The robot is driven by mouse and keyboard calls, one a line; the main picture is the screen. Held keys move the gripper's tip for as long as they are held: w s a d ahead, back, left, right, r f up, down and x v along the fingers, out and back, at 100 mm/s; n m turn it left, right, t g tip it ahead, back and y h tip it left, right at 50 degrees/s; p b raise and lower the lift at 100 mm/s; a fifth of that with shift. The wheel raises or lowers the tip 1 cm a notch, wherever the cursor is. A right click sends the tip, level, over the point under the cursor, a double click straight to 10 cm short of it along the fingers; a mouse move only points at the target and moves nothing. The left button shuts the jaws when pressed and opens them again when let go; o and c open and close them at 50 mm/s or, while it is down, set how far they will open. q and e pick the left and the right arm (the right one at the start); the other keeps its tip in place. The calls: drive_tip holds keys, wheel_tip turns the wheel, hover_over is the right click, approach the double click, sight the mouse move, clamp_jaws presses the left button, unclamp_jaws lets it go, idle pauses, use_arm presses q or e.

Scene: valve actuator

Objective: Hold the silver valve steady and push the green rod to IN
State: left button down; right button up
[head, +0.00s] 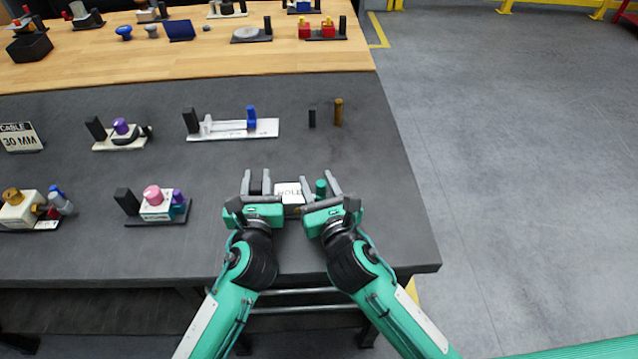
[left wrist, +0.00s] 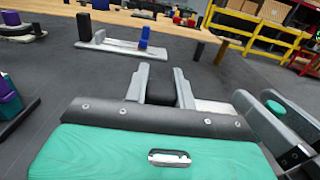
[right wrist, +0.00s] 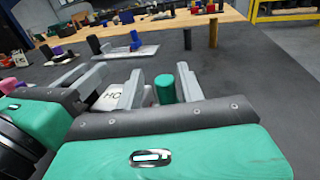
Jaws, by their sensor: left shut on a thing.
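The silver valve (head: 289,192) with a HOLD label sits near the table's front edge, between my two grippers; its label is partly covered by my right gripper in the right wrist view (right wrist: 109,97). A black upright block (left wrist: 160,91) stands at its left end. My left gripper (head: 256,182) is shut on this block, one finger on each side. The green rod (head: 320,187) stands at the right end and also shows in the right wrist view (right wrist: 165,89). My right gripper (head: 319,184) is open around the rod, with a visible gap on its left side. The IN mark is not visible.
A pink-knobbed fixture (head: 153,196) stands to the left. A white fixture with a blue post (head: 251,118) lies behind. A black peg (head: 312,117) and a brown peg (head: 338,112) stand behind the valve. The dark table (head: 390,220) is clear to the right.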

use_arm(q)
drive_tip(key=shift+f, duration=0.4)
use_arm(e)
drive_tip(key=v, duration=1.2)
use_arm(q)
drive_tip(key=c, duration=1.4)
unclamp_jaws()
drive_tip(key=o, duration=0.3)
drive_tip(key=shift+w+r, duration=0.1)
drive_tip(key=shift+r, duration=0.05)
drive_tip(key=shift+r, duration=0.1)
